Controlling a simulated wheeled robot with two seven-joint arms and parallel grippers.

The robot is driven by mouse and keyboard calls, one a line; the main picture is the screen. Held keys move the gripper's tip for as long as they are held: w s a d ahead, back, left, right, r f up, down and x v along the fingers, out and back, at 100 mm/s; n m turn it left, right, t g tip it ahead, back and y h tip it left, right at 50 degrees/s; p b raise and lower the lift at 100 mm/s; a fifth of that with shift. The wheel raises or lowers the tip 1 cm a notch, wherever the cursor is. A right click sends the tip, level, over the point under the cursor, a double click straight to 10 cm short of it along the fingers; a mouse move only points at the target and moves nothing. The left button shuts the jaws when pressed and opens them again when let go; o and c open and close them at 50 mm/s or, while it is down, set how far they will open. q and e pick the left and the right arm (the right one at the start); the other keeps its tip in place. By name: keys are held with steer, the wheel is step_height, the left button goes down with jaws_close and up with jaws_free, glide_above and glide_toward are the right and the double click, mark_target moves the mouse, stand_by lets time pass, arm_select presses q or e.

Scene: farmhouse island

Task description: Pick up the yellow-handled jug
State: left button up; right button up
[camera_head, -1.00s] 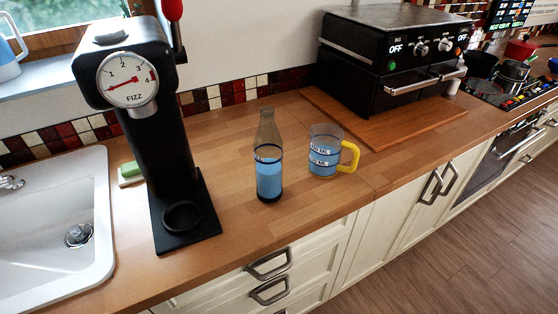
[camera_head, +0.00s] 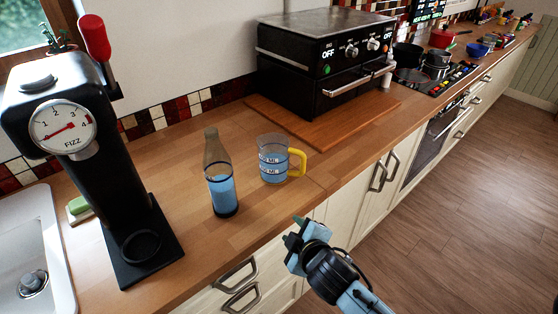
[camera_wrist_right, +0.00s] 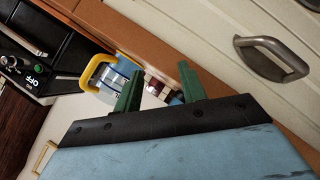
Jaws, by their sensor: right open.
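The yellow-handled jug (camera_head: 272,160) stands upright on the wooden counter, with blue liquid in it and its yellow handle on the right. It also shows in the right wrist view (camera_wrist_right: 112,82), its handle at upper left, beyond the fingertips. My right gripper (camera_head: 294,230) is in front of the counter edge, lower than and apart from the jug. In the right wrist view its two green fingers (camera_wrist_right: 160,85) are spread, with nothing held between them. My left gripper is not in view.
A bottle of blue liquid (camera_head: 221,180) stands left of the jug. The black fizz machine (camera_head: 110,150) is further left. A wooden board (camera_head: 350,128) under a black oven (camera_head: 325,60) lies behind right. Drawer handles (camera_head: 238,275) protrude below the counter edge.

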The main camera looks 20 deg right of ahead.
steer(key=w+a+r+n+t+y, duration=0.3)
steer(key=w+a+r+n+y, duration=0.15)
steer(key=r+n, duration=0.45)
steer(key=w+a+r+n+t+y, duration=0.35)
steer(key=a+r+n+y, duration=0.35)
steer(key=r, duration=0.5)
steer(key=s+a+r+n+g+y, duration=0.35)
steer(key=a+n+g+y, duration=0.25)
steer(key=n, duration=0.8)
steer(key=n+g+h, duration=0.9)
steer(key=n+h, duration=1.1)
steer(key=n, duration=0.5)
glide_toward(303, 165)
steer(key=shift+y, duration=0.25)
steer(key=p+x, duration=0.1)
steer(key=x, duration=0.4)
steer(key=shift+w+f, duration=0.1)
steer(key=shift+w, duration=0.15)
steer(key=shift+s+p+x, duration=0.1)
steer(key=shift+p+x, duration=0.15)
steer(key=shift+x, duration=1.05)
steer(key=shift+s+p+x, duration=0.15)
steer(key=shift+p+x, duration=0.1)
steer(key=shift+x, duration=1)
steer(key=shift+d, duration=0.25)
jaws_close()
